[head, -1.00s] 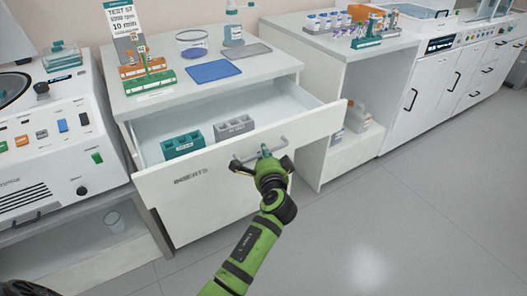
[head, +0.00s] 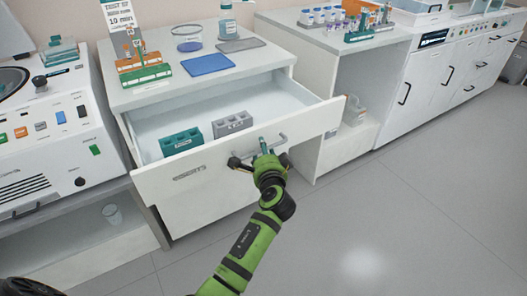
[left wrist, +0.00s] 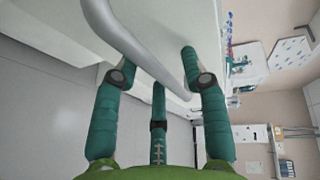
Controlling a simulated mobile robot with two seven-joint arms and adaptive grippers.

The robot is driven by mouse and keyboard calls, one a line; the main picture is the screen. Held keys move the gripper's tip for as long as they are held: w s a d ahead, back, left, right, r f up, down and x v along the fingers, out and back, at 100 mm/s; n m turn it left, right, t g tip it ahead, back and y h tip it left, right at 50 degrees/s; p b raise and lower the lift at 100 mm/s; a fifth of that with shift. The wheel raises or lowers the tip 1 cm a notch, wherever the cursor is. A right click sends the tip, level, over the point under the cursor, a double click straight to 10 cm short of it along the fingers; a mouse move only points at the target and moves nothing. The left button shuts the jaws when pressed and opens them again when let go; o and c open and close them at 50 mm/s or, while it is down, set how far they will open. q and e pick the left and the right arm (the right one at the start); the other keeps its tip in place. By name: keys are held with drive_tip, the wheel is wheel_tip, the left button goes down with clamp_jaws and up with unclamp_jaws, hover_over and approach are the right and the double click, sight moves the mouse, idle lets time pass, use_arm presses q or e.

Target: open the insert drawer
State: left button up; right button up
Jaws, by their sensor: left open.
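The insert drawer (head: 205,200) is pulled out of the white cabinet, and its inside shows. A teal insert block (head: 181,142) and a grey insert block (head: 232,123) stand in it. My left gripper (head: 262,155) is at the grey bar handle (head: 281,139) on the drawer front. In the left wrist view the handle (left wrist: 143,58) runs between the spread green fingers of the left gripper (left wrist: 164,77). The fingers are open around the bar; whether any of them touches it I cannot tell. My right gripper is in neither view.
The counter (head: 160,97) above carries a blue mat (head: 208,65), a grey mat (head: 241,45), a tub, a bottle and a tube rack. A white machine (head: 45,140) stands at the left. An open-fronted cabinet stands right of the drawer. The grey floor (head: 400,220) at right is clear.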

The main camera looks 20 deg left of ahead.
use_arm(q)
drive_tip(key=shift+s+d, duration=0.1)
drive_tip(key=v, duration=0.7)
drive_tip(key=shift+s, duration=0.1)
drive_tip(key=s+d+f+g+h+p, duration=0.1)
drive_tip(key=s+f+h, duration=0.1)
drive_tip(key=f, duration=0.6)
drive_tip(key=s+d+f+g+h+p, duration=0.1)
drive_tip(key=d+f+g+h, duration=0.1)
drive_tip(key=f, duration=0.6)
drive_tip(key=s+f+g+h+p, duration=0.2)
drive_tip(key=s+f+g, duration=0.2)
drive_tip(key=s+f, duration=0.95)
drive_tip(key=s+a+f+n+g+p, duration=0.1)
drive_tip(key=s+f, duration=0.4)
drive_tip(key=s, duration=0.5)
drive_tip(key=s+a+f+n+g+h+p, duration=0.1)
drive_tip(key=s+a+f+n+g, duration=0.2)
drive_tip(key=s, duration=0.8)
drive_tip(key=s+a+f+n+g+p, duration=0.1)
drive_tip(key=s+f+n, duration=0.3)
drive_tip(key=s, duration=0.7)
wheel_tip(320, 180, down, 3)
drive_tip(key=shift+a+r+n+g+h, duration=0.1)
drive_tip(key=shift+a+n+g+h, duration=0.25)
drive_tip(key=shift+a, duration=0.4)
